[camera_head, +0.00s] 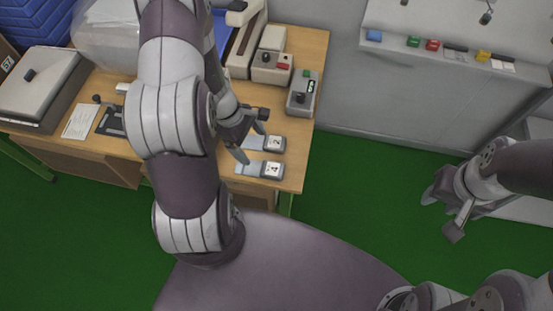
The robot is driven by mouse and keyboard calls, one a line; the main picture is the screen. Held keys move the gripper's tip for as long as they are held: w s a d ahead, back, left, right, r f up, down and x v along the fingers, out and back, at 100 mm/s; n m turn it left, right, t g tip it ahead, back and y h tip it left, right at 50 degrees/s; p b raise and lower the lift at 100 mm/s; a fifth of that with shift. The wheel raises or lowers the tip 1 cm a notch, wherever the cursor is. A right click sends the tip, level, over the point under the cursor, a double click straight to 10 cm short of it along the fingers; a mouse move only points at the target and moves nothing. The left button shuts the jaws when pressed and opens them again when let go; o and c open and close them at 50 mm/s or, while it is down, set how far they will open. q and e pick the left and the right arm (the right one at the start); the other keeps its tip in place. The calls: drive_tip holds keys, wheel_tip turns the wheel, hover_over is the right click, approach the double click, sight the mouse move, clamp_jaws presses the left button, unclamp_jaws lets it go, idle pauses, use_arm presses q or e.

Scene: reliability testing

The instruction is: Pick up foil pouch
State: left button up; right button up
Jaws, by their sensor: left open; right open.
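Two small flat items with silvery-grey left ends and dark right ends lie near the right front of the wooden table. They look like foil pouches: one is labelled 2 (273,143), the other, nearer me, is labelled 4 (271,170). My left gripper (251,143) is open over the left end of the pouch labelled 2, with one fingertip near the pouch labelled 4. I cannot tell whether it touches either one. My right gripper (440,216) is open and empty, over the green floor at the right, far from the pouches.
Blue crates (40,20) are behind. A wall shelf (450,55) holds small coloured items.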

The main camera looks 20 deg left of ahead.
sight(269, 168)
use_arm(q)
drive_tip(key=d+f, duration=0.1)
drive_tip(key=f, duration=0.3)
drive_tip(key=d+f+n, duration=0.1)
drive_tip(key=d+f, duration=0.1)
drive_tip(key=f, duration=0.2)
drive_tip(key=w+d+f+n, duration=0.1)
drive_tip(key=f, duration=0.3)
drive_tip(key=shift+d+f, duration=0.15)
drive_tip(key=shift+f, duration=0.05)
drive_tip(key=shift+s, duration=0.1)
drive_tip(key=c, duration=1.1)
drive_tip(key=shift+r, duration=0.1)
drive_tip(key=shift+c, duration=0.2)
